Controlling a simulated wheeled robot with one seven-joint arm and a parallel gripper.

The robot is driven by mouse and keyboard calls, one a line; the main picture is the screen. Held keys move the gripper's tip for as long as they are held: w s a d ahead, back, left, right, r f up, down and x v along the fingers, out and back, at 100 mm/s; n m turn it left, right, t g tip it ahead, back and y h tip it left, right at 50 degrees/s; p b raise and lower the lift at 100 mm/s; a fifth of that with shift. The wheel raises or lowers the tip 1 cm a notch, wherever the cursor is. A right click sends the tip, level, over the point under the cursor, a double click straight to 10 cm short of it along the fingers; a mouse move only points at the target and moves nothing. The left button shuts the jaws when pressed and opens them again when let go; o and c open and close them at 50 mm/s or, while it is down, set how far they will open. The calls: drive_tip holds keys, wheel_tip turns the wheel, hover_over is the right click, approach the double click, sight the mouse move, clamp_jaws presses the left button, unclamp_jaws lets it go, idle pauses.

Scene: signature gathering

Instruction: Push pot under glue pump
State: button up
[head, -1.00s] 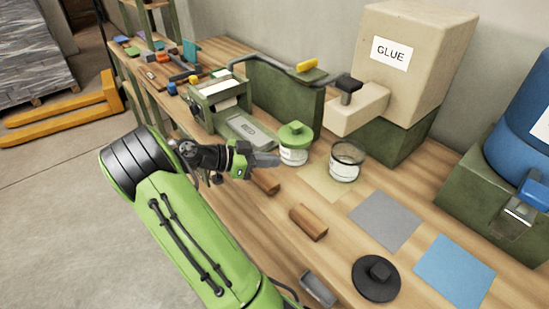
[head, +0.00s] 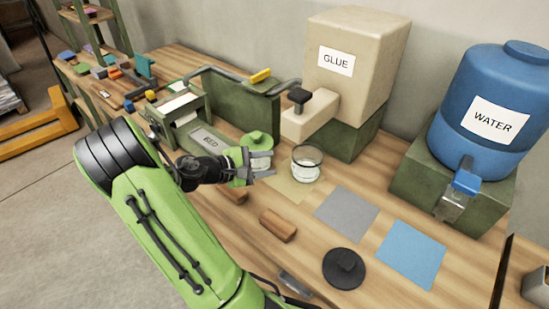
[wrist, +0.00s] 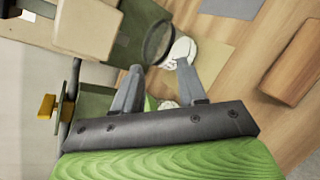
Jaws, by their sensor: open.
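The pot is an open glass jar (head: 306,166) with a dark rim and pale label. It stands upright on a yellowish square on the bench, in front of the glue pump. The pump is a beige tank (head: 358,62) marked GLUE, with a beige spout block (head: 308,121) and black knob (head: 298,96). My gripper (head: 262,165) is open and empty, just left of the jar, with its fingers pointing at it. In the wrist view the jar (wrist: 158,42) lies just beyond the fingertips (wrist: 159,68); I cannot tell whether they touch.
A wooden block (head: 278,225) and black round lid (head: 344,268) lie nearer. Grey (head: 346,215) and blue (head: 411,254) squares lie flat and clear at right. A blue water tank (head: 491,98) stands beyond.

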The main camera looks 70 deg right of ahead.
sight(321, 160)
drive_tip(key=s+n, duration=0.1)
drive_tip(key=n, duration=0.2)
drive_tip(key=s+n+p, duration=0.1)
drive_tip(key=n, duration=0.5)
drive_tip(key=shift+s+r+n+t+p, duration=0.25)
drive_tip(key=shift+s+n+t+p, duration=0.05)
drive_tip(key=shift+s+n, duration=0.1)
drive_tip(key=b+x, duration=0.2)
drive_tip(key=x, duration=1.3)
drive_tip(key=shift+s+d+f, duration=0.2)
drive_tip(key=shift+s+f, duration=0.05)
drive_tip(key=shift+s, duration=0.05)
clamp_jaws()
